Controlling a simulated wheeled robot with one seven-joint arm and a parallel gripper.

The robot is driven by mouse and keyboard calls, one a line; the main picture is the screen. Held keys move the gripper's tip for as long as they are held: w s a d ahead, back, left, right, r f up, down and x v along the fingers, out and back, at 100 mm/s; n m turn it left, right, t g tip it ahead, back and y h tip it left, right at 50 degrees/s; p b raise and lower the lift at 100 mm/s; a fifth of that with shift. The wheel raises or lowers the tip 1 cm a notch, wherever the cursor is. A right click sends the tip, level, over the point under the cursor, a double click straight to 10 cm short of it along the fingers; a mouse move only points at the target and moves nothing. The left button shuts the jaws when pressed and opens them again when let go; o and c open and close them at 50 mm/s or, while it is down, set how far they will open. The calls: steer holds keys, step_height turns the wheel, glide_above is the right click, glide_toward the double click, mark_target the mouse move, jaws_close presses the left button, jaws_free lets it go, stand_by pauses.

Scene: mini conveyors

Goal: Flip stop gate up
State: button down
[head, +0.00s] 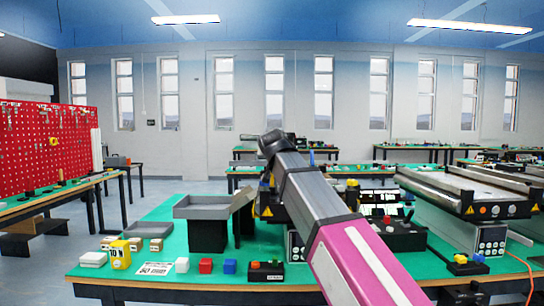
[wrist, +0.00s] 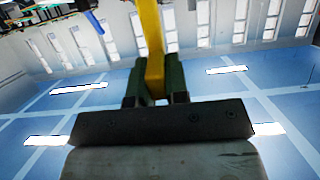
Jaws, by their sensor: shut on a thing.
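In the wrist view my gripper (wrist: 155,78) is shut on a narrow yellow bar (wrist: 151,30), which looks like the stop gate. The bar runs from between the two dark fingers toward the top of the picture. Its far end is out of frame. In the head view my arm reaches over the green table and hides the gripper and most of what lies behind it.
A grey tray (head: 203,205) stands at left centre. A black control box (head: 402,236) sits right of my arm. A red pegboard (head: 45,145) is far left.

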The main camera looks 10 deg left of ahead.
steer(key=shift+s+d+t, duration=0.1)
steer(key=shift+s+t, duration=0.2)
steer(key=shift+s, duration=0.1)
steer(key=c, duration=1.1)
jaws_free()
steer(key=v, duration=1.1)
steer(key=shift+f, duration=0.1)
